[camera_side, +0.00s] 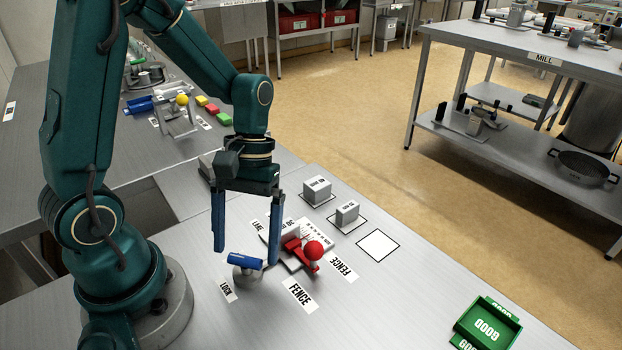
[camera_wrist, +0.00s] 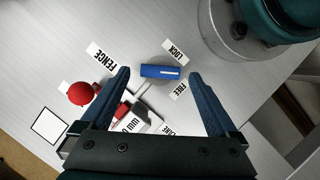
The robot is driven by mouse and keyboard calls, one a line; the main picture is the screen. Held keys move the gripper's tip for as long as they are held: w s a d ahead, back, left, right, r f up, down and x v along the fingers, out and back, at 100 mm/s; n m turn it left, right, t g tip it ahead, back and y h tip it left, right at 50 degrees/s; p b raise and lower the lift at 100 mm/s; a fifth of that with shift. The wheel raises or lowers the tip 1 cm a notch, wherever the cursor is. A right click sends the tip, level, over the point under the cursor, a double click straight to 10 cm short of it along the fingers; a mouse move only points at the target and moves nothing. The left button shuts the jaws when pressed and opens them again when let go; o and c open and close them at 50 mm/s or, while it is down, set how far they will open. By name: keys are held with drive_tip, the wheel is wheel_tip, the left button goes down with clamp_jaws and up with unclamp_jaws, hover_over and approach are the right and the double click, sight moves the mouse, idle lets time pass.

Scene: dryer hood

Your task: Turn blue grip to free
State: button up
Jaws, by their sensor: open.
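The blue grip (camera_side: 246,261) is a short bar with a white line, on a round grey base on the bench. In the wrist view the blue grip (camera_wrist: 160,71) lies crosswise between the LOCK label (camera_wrist: 173,50) and the FREE label (camera_wrist: 178,91). Its right end is near both labels, so I cannot tell which it points to. My gripper (camera_side: 246,256) is open, fingers pointing down, one on each side of the grip. The wrist view also shows the grip between the fingertips (camera_wrist: 158,73), with gaps at both ends. I cannot tell their exact height over it.
A red ball-topped handle (camera_side: 313,250) stands just right of the grip, near the FENCE labels (camera_side: 300,294). Two grey blocks (camera_side: 317,190) sit behind, beside an empty white square (camera_side: 377,245). A green GOOD tray (camera_side: 487,325) is front right. The bench between is clear.

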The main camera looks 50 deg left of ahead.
drive_tip(key=shift+s+d+f, duration=0.1)
drive_tip(key=shift+s+f, duration=0.1)
drive_tip(key=shift+f, duration=0.25)
drive_tip(key=c, duration=1.4)
drive_tip(key=m, duration=0.1)
drive_tip(key=m+y, duration=0.1)
drive_tip(key=m, duration=0.1)
drive_tip(key=shift+w+d+m+g, duration=0.15)
drive_tip(key=shift+m+g, duration=0.15)
drive_tip(key=shift+d+m+y, duration=0.15)
drive_tip(key=shift+m+y, duration=0.75)
drive_tip(key=shift+m, duration=0.9)
drive_tip(key=shift+o, duration=0.2)
drive_tip(key=o, duration=1.4)
drive_tip(key=shift+c, duration=0.2)
